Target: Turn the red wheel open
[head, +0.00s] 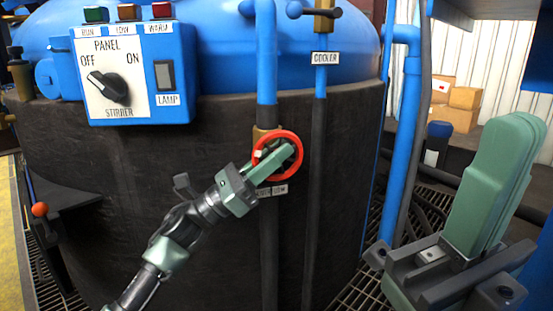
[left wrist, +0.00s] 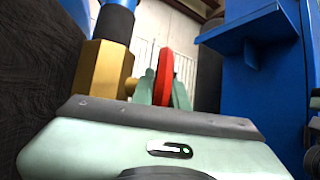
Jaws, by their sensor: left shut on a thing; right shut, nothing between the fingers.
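The red wheel (head: 297,151) sits on a brass valve on the blue and black pipe in front of the dark tank, in the head view. My left gripper (head: 277,157) reaches it from the lower left and is shut on its rim. In the left wrist view the red wheel (left wrist: 166,73) shows edge-on between the two green fingers (left wrist: 161,88), beside the brass valve body (left wrist: 101,69). A label below the wheel is partly hidden by the gripper. My right gripper (head: 500,175) is at the right of the head view, shut and empty, away from the wheel.
A control panel (head: 134,75) with a black stirrer knob is on the tank's upper left. A second pipe labelled COOLER (head: 323,58) runs right of the wheel. A blue pipe (head: 402,150) stands between tank and right gripper. Cardboard boxes (head: 462,98) are behind.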

